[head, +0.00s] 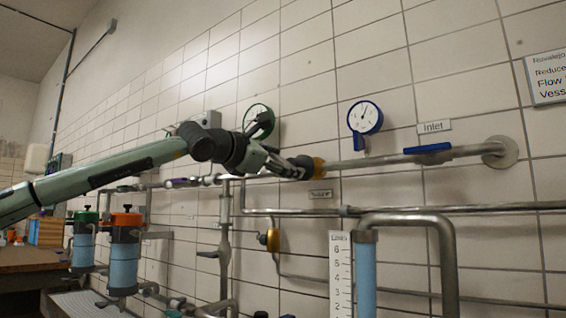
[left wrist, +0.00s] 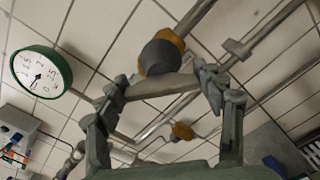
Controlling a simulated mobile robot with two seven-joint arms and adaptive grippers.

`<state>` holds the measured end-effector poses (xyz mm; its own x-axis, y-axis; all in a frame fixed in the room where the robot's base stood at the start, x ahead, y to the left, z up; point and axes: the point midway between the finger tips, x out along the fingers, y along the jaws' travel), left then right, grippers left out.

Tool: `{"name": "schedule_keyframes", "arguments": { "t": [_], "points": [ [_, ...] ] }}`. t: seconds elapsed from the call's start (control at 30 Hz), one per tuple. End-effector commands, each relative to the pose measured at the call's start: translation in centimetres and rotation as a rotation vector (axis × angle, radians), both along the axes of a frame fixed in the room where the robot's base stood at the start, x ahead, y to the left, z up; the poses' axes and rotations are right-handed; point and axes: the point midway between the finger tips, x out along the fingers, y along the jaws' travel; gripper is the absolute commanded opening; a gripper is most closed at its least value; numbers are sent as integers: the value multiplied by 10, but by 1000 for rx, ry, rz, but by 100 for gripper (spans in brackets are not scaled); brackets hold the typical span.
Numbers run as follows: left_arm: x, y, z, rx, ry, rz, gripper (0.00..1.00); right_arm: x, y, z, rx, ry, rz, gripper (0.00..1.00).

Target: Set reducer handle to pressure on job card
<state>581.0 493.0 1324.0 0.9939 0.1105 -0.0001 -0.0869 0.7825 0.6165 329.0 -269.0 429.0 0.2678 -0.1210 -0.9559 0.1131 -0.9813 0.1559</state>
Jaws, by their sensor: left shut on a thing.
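The pressure reducer is a brass body (head: 318,168) on the upper pipe; in the left wrist view its brass part (left wrist: 172,42) carries a dark round knob (left wrist: 160,57). My left gripper (head: 298,167) is at it, shut on the grey bar-shaped reducer handle (left wrist: 160,86), which spans between the two fingers. The green-rimmed gauge (left wrist: 40,72) shows a needle and scale; in the head view it (head: 265,114) is partly hidden by my arm. The job card (head: 547,78) is cut off at the right edge; its pressure value is not readable. My right gripper is not in view.
A blue-rimmed gauge (head: 365,117) and a blue inlet lever (head: 428,149) sit right of the reducer. A lower pipe (head: 420,210) runs beneath. A level scale (head: 340,275) and a bent pipe (head: 447,260) stand in front. Filters with blue bowls (head: 124,264) are at left.

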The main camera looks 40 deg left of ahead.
Motion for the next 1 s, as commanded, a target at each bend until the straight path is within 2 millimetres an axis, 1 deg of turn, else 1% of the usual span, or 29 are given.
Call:
{"name": "schedule_keyframes", "arguments": {
  "t": [0.17,0.37,0.77,1.0],
  "points": [
    [0,0,0,25,3,0,39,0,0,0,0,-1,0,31],
    [0,-1,-1,116,13,0,39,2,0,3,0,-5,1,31],
    [0,-2,-2,467,52,0,39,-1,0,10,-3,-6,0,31],
    [0,-2,-2,694,76,-1,39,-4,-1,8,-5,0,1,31]
  ]
}}
